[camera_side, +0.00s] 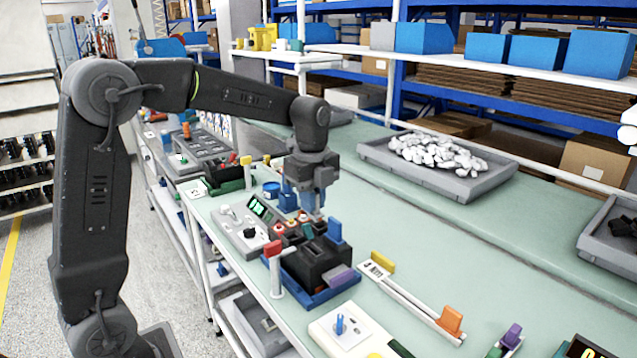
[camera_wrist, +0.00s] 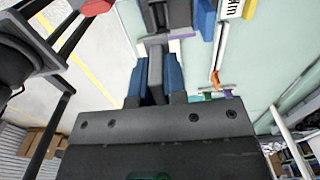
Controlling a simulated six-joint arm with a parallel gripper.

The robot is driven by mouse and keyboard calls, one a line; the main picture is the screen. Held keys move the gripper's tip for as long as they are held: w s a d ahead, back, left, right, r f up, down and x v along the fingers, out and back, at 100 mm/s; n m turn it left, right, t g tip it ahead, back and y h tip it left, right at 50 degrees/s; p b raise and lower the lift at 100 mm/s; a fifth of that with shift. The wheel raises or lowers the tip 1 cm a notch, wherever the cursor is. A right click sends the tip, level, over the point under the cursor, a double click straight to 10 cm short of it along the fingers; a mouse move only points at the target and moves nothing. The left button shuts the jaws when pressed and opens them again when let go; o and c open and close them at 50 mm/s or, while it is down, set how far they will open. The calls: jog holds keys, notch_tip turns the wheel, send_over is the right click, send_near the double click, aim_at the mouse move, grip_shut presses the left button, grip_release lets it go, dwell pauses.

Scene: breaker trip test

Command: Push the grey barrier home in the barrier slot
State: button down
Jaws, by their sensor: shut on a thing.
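My gripper (camera_side: 309,208) is over the far end of the black breaker block (camera_side: 318,262), its blue fingers pointing down. In the wrist view the fingers (camera_wrist: 154,85) are shut on the grey barrier (camera_wrist: 155,68), a thin upright grey plate. The barrier's outer end points toward the dark block (camera_wrist: 157,18) at the top of that view. In the side view the barrier cannot be made out behind the fingers. The barrier slot is not clearly visible, so I cannot tell how deep the barrier sits or whether it touches the slot.
The block sits in a blue tray (camera_side: 322,296) with a blue upright piece (camera_side: 335,230) and a purple piece (camera_side: 342,280). A red-topped post (camera_side: 275,272) stands at its left. A grey meter panel (camera_side: 243,236) lies behind left.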

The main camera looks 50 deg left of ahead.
jog(key=shift+f, duration=0.2)
jog(key=shift+f, duration=2.85)
jog(key=shift+f, duration=1.45)
jog(key=c, duration=1.1)
grip_release()
notch_tip(320, 180, up, 14)
jog(key=shift+f, duration=0.1)
jog(key=shift+d, duration=0.1)
